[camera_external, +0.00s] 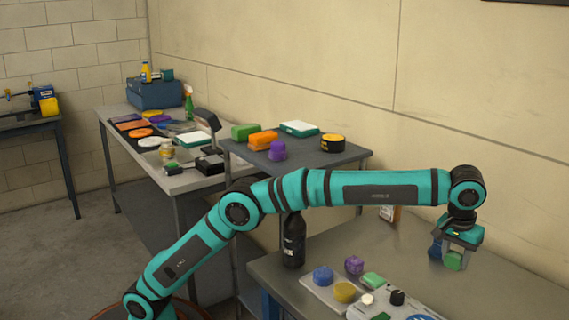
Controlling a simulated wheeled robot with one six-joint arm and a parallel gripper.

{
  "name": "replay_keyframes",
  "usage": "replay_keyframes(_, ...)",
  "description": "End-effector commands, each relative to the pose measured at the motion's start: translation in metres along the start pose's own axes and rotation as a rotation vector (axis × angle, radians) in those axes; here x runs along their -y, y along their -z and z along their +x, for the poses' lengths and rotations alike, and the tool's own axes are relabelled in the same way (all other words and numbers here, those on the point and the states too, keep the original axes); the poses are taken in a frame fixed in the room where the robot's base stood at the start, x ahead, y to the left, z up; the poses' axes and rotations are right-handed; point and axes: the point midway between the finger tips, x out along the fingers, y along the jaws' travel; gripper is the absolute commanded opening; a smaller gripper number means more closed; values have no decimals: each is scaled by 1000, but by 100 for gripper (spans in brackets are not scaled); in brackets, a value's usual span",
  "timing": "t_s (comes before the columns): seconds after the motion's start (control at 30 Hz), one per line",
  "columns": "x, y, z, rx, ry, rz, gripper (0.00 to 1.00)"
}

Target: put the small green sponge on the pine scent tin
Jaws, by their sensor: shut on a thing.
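My gripper (454,252) points down at the right, over the grey bench, and is shut on a small green block, which looks like the small green sponge (453,262). Whether the sponge touches the bench is hard to tell. A dark blue shape (435,251) shows just left of it; I cannot tell if it is a separate thing. No label is readable, so I cannot tell which thing is the pine scent tin. A green piece (373,279) lies on the pale tray (312,284) at the bench's front.
The tray also holds a blue piece (322,275), a yellow one (344,292), a purple one (354,265) and a black knob-like thing (397,297). A black bottle (293,241) stands behind it. The bench right of my gripper is clear. A crowded table (180,182) stands at the back left.

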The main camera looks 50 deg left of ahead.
Motion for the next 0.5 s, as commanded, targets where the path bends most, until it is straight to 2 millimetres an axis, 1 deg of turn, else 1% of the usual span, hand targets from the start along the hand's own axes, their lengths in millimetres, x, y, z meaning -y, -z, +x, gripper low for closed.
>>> replay_keyframes(0.13, 0, 2, -12, 0, 0, 0, 20)
replay_keyframes(0.37, 1, 3, -16, 0, 1, 1, 20)
replay_keyframes(0.47, 7, 8, -17, 1, 0, 2, 20)
replay_keyframes(0.5, 12, 12, -19, 1, 0, 3, 20)
